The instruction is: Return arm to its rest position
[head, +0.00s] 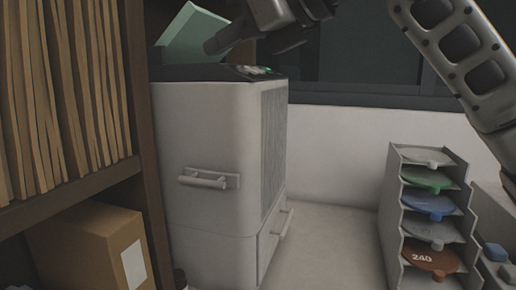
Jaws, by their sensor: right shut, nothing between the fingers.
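My right gripper (213,45) is at the top of the head view, shut and empty, with its dark fingers pointing left. It is over the top of the mounting press (208,135), a pale grey cabinet with a bar handle on its front. It overlaps the lower right of a tilted pale green panel (190,33) on top of the press. I cannot tell whether it touches the panel or the dark top. My right arm (465,60) comes in from the upper right, and part of it is out of frame. My left gripper is not in view.
A wooden shelf (68,188) with upright brown folders and a cardboard box (95,245) stands close at left. A tiered rack (397,215) of coloured discs, one marked 240, stands at right. The pale surface (325,245) between press and rack is clear.

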